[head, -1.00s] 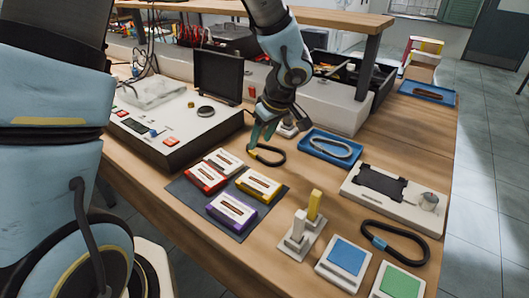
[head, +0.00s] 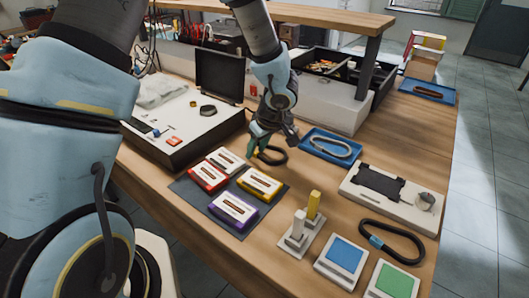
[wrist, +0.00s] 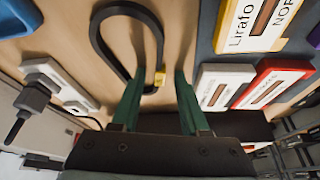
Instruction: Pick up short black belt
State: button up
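The short black belt (head: 281,159) is a small dark loop on the wooden table, partly hidden by my gripper in the head view. In the head view my gripper (head: 261,148) is at the belt's left end. I cannot tell how far the fingertips are above the table.
A longer black belt with a blue clasp (head: 376,241) lies at the right front. A blue tray (head: 308,146) holding a pale loop is just right of my gripper. Red, yellow and purple boxes sit on a dark mat (head: 244,226) in front. A white console (head: 178,152) stands left.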

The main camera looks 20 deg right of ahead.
grip_shut()
dwell(0.5)
